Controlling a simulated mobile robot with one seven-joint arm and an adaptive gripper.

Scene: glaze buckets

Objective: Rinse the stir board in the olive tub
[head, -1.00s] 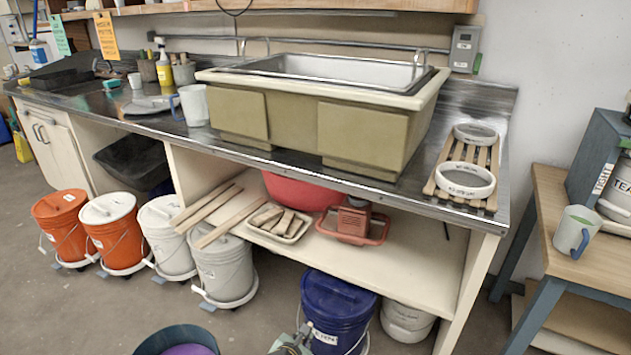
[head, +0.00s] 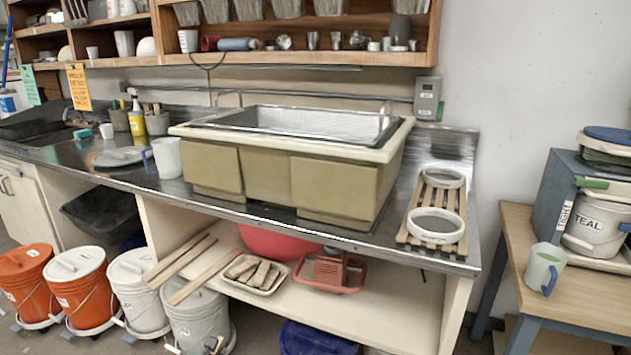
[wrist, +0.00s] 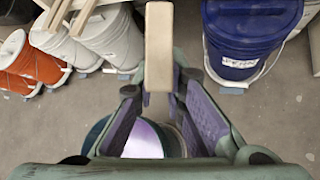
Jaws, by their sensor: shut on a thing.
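The stir board (wrist: 158,45) is a pale, flat wooden strip in the wrist view, standing out beyond the fingertips. My gripper (wrist: 160,95) is shut on it, with purple pads on both sides. The gripper is low, above the floor, in front of the bench. Below it is a round teal-rimmed bucket (wrist: 140,140) with purple and whitish contents, partly hidden by the fingers. The olive tub (head: 210,168) stands on the metal counter in the head view, with olive sides, a cream rim and a metal basin set in its top. Its inside bottom is hidden.
A blue lidded bucket (wrist: 250,30) stands on the floor to the right in the wrist view. White and orange buckets (head: 75,285) line the left. A slatted rack (head: 435,215) with two rings sits right of the tub. Shelves (head: 300,50) hang above.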

